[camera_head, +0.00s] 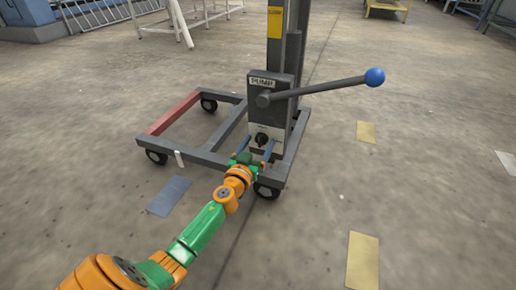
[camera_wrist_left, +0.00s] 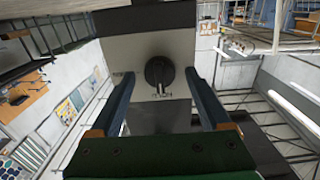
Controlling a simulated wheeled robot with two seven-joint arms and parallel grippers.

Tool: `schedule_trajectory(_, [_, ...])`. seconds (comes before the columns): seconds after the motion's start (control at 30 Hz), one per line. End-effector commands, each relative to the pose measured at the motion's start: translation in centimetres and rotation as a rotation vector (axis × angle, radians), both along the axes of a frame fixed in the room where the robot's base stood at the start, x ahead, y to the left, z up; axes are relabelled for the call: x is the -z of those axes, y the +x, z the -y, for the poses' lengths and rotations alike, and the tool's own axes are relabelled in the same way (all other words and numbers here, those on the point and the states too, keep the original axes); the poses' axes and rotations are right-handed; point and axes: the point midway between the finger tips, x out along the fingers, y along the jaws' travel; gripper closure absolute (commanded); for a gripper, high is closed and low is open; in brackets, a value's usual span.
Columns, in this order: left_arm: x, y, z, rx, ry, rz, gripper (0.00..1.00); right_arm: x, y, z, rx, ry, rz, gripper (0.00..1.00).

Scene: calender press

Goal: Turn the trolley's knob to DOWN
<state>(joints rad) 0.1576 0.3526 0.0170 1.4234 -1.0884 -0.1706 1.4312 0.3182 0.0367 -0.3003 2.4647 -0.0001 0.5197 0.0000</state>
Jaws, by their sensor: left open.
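The trolley (camera_head: 216,158) is a grey wheeled frame with one red side rail and a tall mast. Its pump box (camera_head: 267,91) carries a label reading PUMP. The dark round knob (camera_head: 261,139) sits on a light plate low on the box. My left gripper (camera_head: 254,150) is open just in front of it. In the left wrist view the knob (camera_wrist_left: 159,71) lies between the two blue fingers (camera_wrist_left: 160,76), with a gap on each side. The plate's small lettering is too small to read, so I cannot tell the knob's setting. My right gripper is not in view.
A pump lever (camera_head: 320,88) with a blue ball end (camera_head: 374,77) sticks out rightward above the knob. A black caster (camera_head: 267,190) is close to my left wrist. Flat yellow (camera_head: 363,262) and blue-grey (camera_head: 169,196) patches lie on the concrete floor, which is open around the trolley.

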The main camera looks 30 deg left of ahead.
Motion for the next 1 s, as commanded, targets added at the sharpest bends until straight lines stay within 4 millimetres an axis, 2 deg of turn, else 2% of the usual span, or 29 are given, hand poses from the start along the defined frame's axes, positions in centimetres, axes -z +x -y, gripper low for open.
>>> schedule_trajectory(0.2, [0.0,0.16,-0.03,0.0,0.0,-0.001,0.19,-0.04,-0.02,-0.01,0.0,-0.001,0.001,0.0])
schedule_trajectory(0.23, [0.01,0.16,-0.03,0.0,0.0,-0.001,0.22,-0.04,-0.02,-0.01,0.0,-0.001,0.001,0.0])
schedule_trajectory(0.5, [0.05,0.13,-0.03,0.0,0.0,-0.001,0.95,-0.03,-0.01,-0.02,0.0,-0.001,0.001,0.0])
schedule_trajectory(0.53, [0.05,0.13,-0.03,0.0,0.0,-0.001,1.0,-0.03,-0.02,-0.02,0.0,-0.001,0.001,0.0])
schedule_trajectory(0.77, [0.08,0.12,-0.03,-0.001,0.018,-0.006,1.0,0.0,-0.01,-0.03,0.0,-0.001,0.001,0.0])
schedule_trajectory(1.0, [0.1,0.1,-0.05,-0.001,0.133,-0.034,1.0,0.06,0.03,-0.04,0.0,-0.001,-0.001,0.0])
